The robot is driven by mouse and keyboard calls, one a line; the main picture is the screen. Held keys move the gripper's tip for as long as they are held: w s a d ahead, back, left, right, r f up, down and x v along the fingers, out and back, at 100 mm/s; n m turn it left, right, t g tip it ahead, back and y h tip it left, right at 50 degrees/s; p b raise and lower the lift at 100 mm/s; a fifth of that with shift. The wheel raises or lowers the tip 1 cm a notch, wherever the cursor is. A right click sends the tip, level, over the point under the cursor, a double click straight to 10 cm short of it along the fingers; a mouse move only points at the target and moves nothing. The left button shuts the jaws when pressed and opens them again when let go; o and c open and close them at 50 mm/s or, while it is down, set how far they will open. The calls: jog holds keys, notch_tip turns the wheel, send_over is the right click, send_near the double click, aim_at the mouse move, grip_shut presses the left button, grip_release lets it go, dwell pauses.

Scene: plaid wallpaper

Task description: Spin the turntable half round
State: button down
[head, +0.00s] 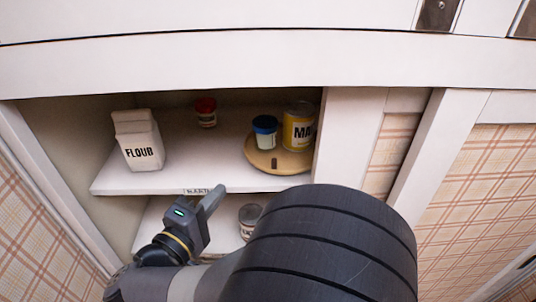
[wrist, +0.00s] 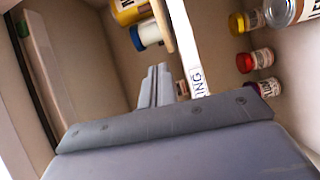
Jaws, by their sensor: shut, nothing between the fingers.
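The turntable (head: 256,163) is a round tan wooden disc at the right of the upper shelf. A dark mark (head: 274,163) shows near its front edge. On it stand a white jar with a blue lid (head: 264,133) and a yellow can (head: 299,130), its label partly hidden at the right. My gripper (head: 217,193) is shut and empty, in front of the shelf's front edge, left of and below the turntable, not touching it. In the wrist view, my shut fingers (wrist: 158,72) point toward the turntable's edge (wrist: 163,28), with the jar (wrist: 148,35) and can (wrist: 128,12) beyond.
The white upper shelf (head: 205,160) also holds a flour bag (head: 138,142) and a red-lidded jar (head: 205,112). A labelled shelf edge (wrist: 188,45) runs beside my fingers. The lower shelf holds a can (head: 250,217) and several jars (wrist: 262,60). A cabinet post (head: 348,135) bounds the right side.

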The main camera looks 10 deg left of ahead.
aim_at(267, 183)
jog(key=p+x, duration=0.1)
jog(key=x, duration=0.8)
jog(key=shift+w+d+p, duration=0.15)
jog(key=shift+w+p, duration=0.05)
jog(key=shift+p, duration=0.1)
jog(key=d, duration=0.3)
jog(key=shift+d+f+p, duration=0.1)
jog(key=shift+d+p, duration=0.2)
jog(key=shift+d, duration=0.25)
jog(key=shift+d+n, duration=0.1)
jog(key=shift+n, duration=0.2)
jog(key=shift+d+n+y, duration=0.15)
jog(key=shift+n+y, duration=0.25)
jog(key=shift+y, duration=0.4)
jog(key=shift+s+d+n+t+y+p, duration=0.15)
jog(key=shift+d+n+y+p, duration=0.1)
jog(key=shift+n+y, duration=0.35)
jog(key=shift+d+n+t+y+p, duration=0.1)
jog(key=shift+d+n+t+y, duration=0.15)
jog(key=shift+y, duration=0.55)
